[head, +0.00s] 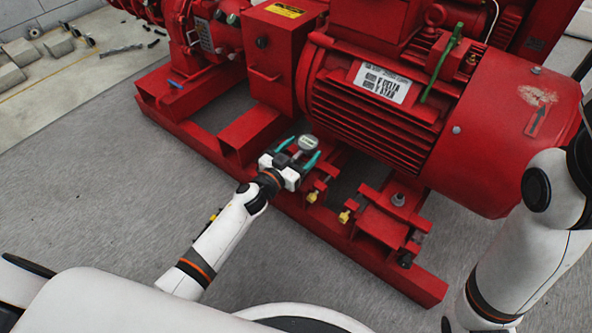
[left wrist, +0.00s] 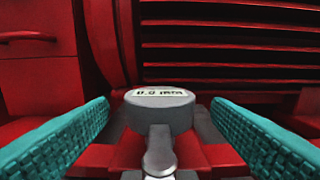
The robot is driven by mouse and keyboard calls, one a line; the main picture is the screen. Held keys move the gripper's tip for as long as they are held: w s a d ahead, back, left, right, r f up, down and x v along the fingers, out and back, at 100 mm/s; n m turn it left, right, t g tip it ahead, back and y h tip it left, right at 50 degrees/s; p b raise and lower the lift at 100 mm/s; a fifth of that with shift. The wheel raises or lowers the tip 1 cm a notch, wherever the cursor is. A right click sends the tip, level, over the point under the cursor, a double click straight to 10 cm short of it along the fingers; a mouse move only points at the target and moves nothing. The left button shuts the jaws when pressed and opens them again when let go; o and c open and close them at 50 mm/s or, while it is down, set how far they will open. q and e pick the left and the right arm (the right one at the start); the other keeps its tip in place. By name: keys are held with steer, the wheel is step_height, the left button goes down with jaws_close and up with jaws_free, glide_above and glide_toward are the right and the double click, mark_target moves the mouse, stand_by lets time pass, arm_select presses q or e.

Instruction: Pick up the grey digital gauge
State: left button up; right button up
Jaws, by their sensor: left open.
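The grey digital gauge (left wrist: 160,112) stands in the middle of the left wrist view, its small display facing up and a metal stem pointing toward the camera. In the head view the gauge (head: 307,143) shows as a small round grey head near the red pump frame. My left gripper (head: 299,152) is open, with one teal finger on each side of the gauge. In the left wrist view the fingers (left wrist: 162,130) show a gap to the gauge on both sides. My right gripper is out of view; only part of my right arm shows.
The red motor (head: 440,110) with its finned housing rises just behind the gauge. The red base frame (head: 330,228) runs beneath, with brass bolts (head: 344,216) close to my left gripper. Grey floor (head: 130,210) lies clear at the left. Concrete blocks (head: 20,52) lie at the far left.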

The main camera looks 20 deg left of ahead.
arm_select(q)
steer(key=shift+c, duration=0.4)
jaws_close()
steer(key=shift+r, duration=0.15)
